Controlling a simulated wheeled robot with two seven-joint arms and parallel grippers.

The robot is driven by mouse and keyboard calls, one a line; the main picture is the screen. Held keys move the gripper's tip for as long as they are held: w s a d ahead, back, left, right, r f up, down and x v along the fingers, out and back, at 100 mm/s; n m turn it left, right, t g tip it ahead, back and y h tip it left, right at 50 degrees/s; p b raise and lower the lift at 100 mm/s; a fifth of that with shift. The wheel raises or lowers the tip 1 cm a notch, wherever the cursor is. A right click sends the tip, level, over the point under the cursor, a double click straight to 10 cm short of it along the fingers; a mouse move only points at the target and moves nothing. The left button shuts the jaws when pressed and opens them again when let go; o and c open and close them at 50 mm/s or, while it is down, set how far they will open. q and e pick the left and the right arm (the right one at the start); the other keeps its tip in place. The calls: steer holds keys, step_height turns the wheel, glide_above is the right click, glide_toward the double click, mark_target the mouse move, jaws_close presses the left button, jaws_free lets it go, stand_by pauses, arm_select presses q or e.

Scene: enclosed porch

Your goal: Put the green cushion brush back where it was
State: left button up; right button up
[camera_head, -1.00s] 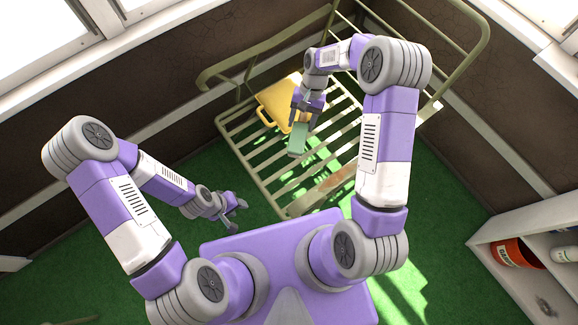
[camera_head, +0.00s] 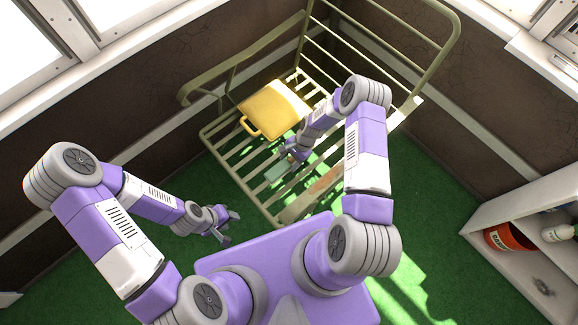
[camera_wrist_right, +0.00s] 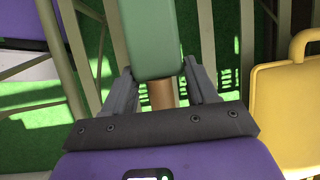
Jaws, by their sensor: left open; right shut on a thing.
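The green cushion brush has a green block head (camera_wrist_right: 150,40) and a brown handle (camera_wrist_right: 162,95) in the right wrist view. My right gripper (camera_wrist_right: 159,82) is shut on the handle. In the head view the brush (camera_head: 277,172) shows as a small pale green block over the front slats of the olive bench (camera_head: 246,170). My right gripper (camera_head: 291,153) is just behind it there, partly hidden by its own arm. I cannot tell whether the brush touches the slats. My left gripper (camera_head: 229,226) is open and empty, in front of the bench at the left.
A yellow object with a loop handle (camera_head: 274,108) lies on the back of the bench; it also shows in the wrist view (camera_wrist_right: 290,115). A brown patch (camera_head: 326,182) is on the front right of the bench. A white shelf with an orange-red pot (camera_head: 508,237) stands at right.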

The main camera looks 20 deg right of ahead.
mark_target(290, 165)
step_height(290, 165, down, 4)
steer(key=shift+r+b, duration=0.15)
steer(key=shift+b, duration=0.55)
steer(key=shift+r, duration=0.1)
steer(key=o, duration=1.2)
steer(key=p+v, duration=0.4)
steer(key=v, duration=0.8)
